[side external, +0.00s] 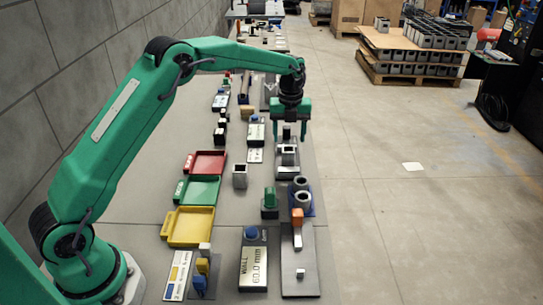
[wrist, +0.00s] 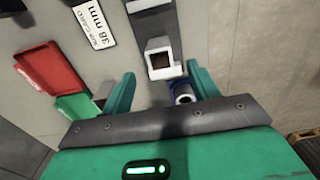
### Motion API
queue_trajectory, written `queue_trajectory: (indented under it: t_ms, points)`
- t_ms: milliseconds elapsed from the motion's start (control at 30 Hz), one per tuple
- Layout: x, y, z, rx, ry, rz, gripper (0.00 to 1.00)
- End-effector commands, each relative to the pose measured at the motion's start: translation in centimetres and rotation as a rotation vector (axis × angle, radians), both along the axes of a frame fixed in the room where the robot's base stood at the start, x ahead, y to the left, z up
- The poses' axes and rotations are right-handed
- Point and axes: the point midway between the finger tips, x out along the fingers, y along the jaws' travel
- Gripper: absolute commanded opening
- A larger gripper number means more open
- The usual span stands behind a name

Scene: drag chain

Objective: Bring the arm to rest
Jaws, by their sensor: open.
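My green arm reaches from the lower left over the long grey table in the side view. My gripper (side external: 290,132) points down over the right part of the table. Its two green fingers are spread apart and nothing is held. A grey hollow square block (side external: 289,154) stands just below the gripper. In the wrist view, my gripper (wrist: 161,82) shows both fingers apart, and the square block (wrist: 159,59) lies ahead of the gap between them. The exact height of the fingertips over the block is hard to tell.
Red (side external: 207,162), green (side external: 198,190) and yellow (side external: 190,226) trays sit left on the table. Loose grey block (side external: 240,176), orange block (side external: 297,217) and wall-thickness gauge (side external: 253,262) stand nearby. A grey wall (side external: 75,65) runs along the left. Open floor lies right.

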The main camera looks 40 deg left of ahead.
Motion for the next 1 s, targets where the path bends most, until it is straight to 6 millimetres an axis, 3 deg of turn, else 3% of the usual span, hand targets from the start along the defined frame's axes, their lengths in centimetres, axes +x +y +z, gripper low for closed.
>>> queue_trajectory:
  t_ms: [267, 467, 667, 1000]
  points:
    - [-0.1, 0.0, 0.2, 0.0, -0.003, 0.01, 0.6]
    - [-0.9, -0.1, 2.0, -0.001, -0.021, 0.089, 0.6]
    - [-2.9, -0.4, 5.5, -0.006, -0.06, 0.265, 0.6]
    - [-8.2, -0.8, 11.5, -0.041, -0.134, 0.641, 0.6]
